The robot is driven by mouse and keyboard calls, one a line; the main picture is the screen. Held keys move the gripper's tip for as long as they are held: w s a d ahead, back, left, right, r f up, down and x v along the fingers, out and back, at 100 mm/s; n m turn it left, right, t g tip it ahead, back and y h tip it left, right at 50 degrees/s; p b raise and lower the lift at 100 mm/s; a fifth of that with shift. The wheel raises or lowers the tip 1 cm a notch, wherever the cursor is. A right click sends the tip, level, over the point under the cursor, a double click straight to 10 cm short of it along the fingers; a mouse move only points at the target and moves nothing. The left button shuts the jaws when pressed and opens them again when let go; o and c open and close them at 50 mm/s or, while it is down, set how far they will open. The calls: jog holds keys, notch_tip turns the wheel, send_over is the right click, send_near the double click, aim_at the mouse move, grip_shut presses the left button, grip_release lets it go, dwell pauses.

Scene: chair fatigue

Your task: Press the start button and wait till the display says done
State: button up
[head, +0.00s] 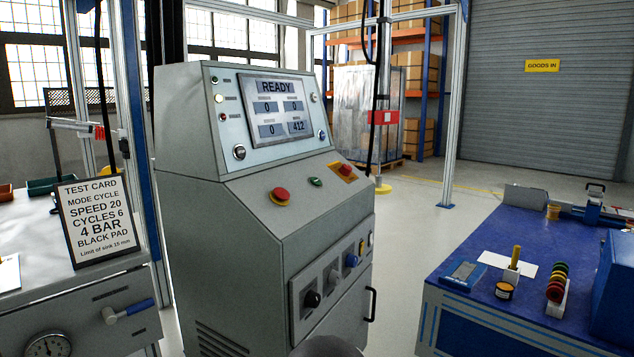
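A grey control cabinet (215,215) stands in the middle of the head view. Its display (277,107) reads READY, with 0 in three fields and 412 in the lower right one. On the sloping ledge below sit a red mushroom button (280,196), a small green button (315,181) and a red button on a yellow plate (344,170). The green one looks like the start button, but its label is too small to read. My gripper is not in view; a dark grey rounded shape, perhaps part of my arm, shows at the bottom edge.
A test card (96,220) stands on the left bench, reading speed 20, cycles 6, 4 bar, black pad. Knobs (312,299) and a black door handle (371,304) stick out of the cabinet front. A blue-topped bench (450,303) stands right; grey floor lies between.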

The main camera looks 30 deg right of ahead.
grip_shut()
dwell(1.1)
